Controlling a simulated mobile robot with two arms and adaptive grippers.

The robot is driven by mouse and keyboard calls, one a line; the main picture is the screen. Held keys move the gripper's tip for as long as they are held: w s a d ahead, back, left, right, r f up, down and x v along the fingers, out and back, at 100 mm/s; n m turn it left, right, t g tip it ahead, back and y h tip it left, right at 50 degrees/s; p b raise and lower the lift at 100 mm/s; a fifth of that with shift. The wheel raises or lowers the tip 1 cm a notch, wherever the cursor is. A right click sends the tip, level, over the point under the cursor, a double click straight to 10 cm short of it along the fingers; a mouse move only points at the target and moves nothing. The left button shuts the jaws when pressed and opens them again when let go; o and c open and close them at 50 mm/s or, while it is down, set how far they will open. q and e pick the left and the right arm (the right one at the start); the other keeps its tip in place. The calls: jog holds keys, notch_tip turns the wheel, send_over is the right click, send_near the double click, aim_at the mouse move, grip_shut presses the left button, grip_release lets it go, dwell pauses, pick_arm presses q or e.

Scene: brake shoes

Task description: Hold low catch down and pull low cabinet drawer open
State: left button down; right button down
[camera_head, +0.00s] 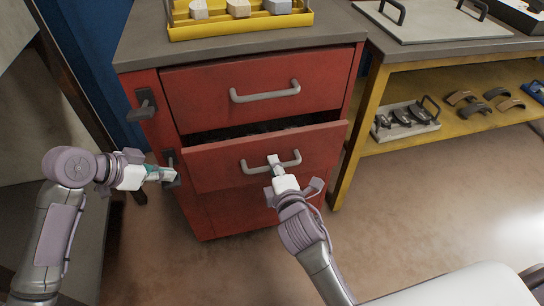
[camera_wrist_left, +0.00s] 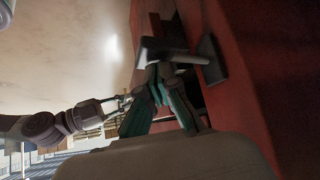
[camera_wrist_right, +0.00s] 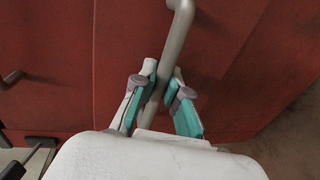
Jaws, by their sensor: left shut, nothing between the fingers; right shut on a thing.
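The low drawer (camera_head: 225,165) of the red cabinet stands partly open, with a dark gap above its front. My right gripper (camera_head: 277,163) is shut on the low drawer's grey handle (camera_head: 296,159); in the right wrist view its fingers (camera_wrist_right: 163,90) are on either side of the handle bar (camera_wrist_right: 180,35). The low catch (camera_head: 171,158) is on the cabinet's left front edge. My left gripper (camera_head: 168,174) is shut and empty at this catch; in the left wrist view its fingertips (camera_wrist_left: 156,82) are close against the dark catch lever (camera_wrist_left: 170,52). Whether they touch is hard to tell.
The upper drawer (camera_head: 205,88) is shut, with its own handle (camera_head: 265,95) and upper catch (camera_head: 143,105). A yellow tray (camera_head: 240,26) with blocks is on the cabinet top. A yellow-framed bench (camera_head: 355,148) stands at right. The floor before the cabinet is clear.

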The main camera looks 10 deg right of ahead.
pick_arm(q)
jog(key=shift+f, duration=0.15)
pick_arm(e)
jog(key=c, duration=1.2)
grip_release()
jog(key=v, duration=1.2)
pick_arm(q)
notch_tip(320, 180, up, 11)
dwell(0.7)
